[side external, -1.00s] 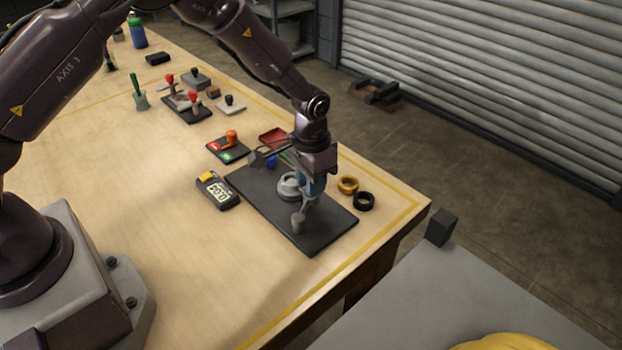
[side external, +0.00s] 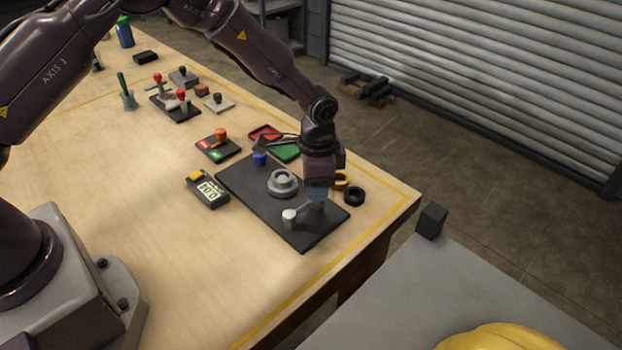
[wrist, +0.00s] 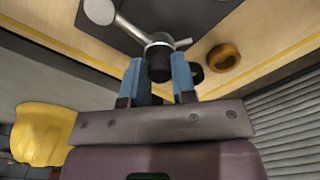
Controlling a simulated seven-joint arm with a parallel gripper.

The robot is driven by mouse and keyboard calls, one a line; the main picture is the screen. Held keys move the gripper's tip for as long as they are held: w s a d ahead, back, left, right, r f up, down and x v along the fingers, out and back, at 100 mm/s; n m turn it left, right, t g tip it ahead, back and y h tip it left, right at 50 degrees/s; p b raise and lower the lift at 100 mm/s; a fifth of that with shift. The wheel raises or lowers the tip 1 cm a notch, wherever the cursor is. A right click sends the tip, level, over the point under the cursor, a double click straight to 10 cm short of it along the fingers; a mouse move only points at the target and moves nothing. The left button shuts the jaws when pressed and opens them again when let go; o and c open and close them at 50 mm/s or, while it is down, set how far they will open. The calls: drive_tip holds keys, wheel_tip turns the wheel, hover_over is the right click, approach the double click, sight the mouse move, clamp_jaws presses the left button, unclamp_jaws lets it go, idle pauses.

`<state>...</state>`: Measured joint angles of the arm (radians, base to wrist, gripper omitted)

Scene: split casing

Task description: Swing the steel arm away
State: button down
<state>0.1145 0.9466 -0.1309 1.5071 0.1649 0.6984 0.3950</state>
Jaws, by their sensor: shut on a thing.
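The steel arm (side external: 304,211) runs from a light pivot post (side external: 289,217) near the front of the dark base plate (side external: 250,205) out to my gripper (side external: 318,194). In the wrist view, the blue fingers of my gripper (wrist: 157,74) stand on both sides of a dark knob (wrist: 158,62) at the steel arm's free end (wrist: 131,27) and are shut on it. The grey round casing (side external: 282,183) sits on the plate, left of my gripper. The steel arm is clear of its top. My wrist hides part of the plate's right edge.
A yellow ring (side external: 341,181) and a black ring (side external: 354,196) lie right of the plate. A meter (side external: 208,190) lies to its left. A blue piece (side external: 260,158), red tray (side external: 265,134) and green tray (side external: 286,151) are behind. The table's front-left is clear.

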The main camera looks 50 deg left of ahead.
drive_tip(key=shift+s+d+m, duration=0.2)
drive_tip(key=shift+d+m, duration=0.55)
drive_tip(key=shift+m, duration=0.55)
drive_tip(key=c, duration=0.9)
unclamp_jaws()
drive_tip(key=shift+r, duration=0.1)
wheel_tip(320, 180, up, 13)
drive_tip(key=shift+f, duration=0.1)
